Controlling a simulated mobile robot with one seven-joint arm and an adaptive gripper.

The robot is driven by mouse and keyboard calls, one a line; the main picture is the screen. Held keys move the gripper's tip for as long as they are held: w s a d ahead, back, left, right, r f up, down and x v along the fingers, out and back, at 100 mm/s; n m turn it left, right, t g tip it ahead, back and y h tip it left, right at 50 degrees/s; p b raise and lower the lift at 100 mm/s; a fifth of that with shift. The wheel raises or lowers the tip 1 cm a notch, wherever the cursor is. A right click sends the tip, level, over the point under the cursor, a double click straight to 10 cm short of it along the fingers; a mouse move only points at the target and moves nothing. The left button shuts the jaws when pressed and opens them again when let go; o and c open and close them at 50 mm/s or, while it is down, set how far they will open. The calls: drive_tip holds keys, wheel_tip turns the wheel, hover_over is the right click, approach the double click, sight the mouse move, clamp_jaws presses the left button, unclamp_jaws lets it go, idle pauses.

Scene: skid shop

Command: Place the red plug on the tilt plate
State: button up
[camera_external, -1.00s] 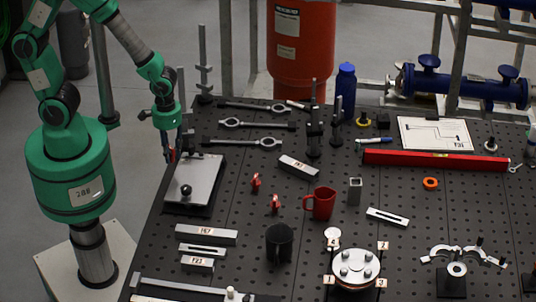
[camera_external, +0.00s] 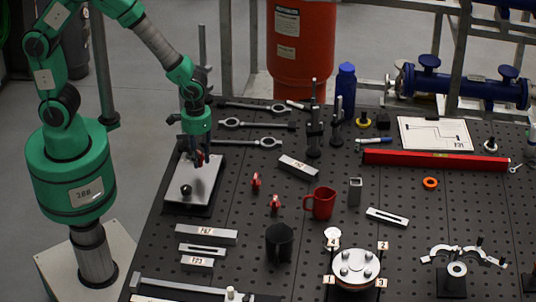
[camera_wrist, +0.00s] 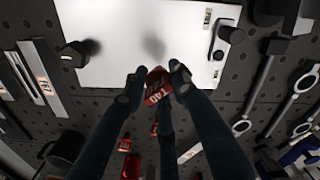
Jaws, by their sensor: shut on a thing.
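The tilt plate (camera_external: 205,172) is a pale flat plate on a dark base at the table's left, with a black knob near its left side. In the wrist view its white surface (camera_wrist: 130,55) fills the upper middle. My gripper (camera_external: 198,158) is over the rear part of the plate. A soft shadow lies on the plate beyond the plug, and the plug appears to be held above the surface.
Two similar red pieces (camera_external: 256,181) stand on the perforated table right of the plate. A red mug (camera_external: 321,203) and a black mug (camera_external: 279,242) stand farther right. Labelled metal bars (camera_external: 206,234) lie in front; turnbuckle-like rods (camera_external: 243,142) lie behind.

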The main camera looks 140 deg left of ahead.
sight(201, 165)
drive_tip(key=shift+f, duration=0.1)
drive_tip(key=shift+f, duration=1.65)
drive_tip(key=shift+f, duration=0.1)
drive_tip(key=o, duration=1.2)
drive_tip(key=shift+b, duration=0.3)
drive_tip(key=shift+c, duration=0.2)
wheel_tip(201, 165, up, 12)
drive_tip(key=shift+s+r+p, duration=0.1)
drive_tip(key=shift+p, duration=0.6)
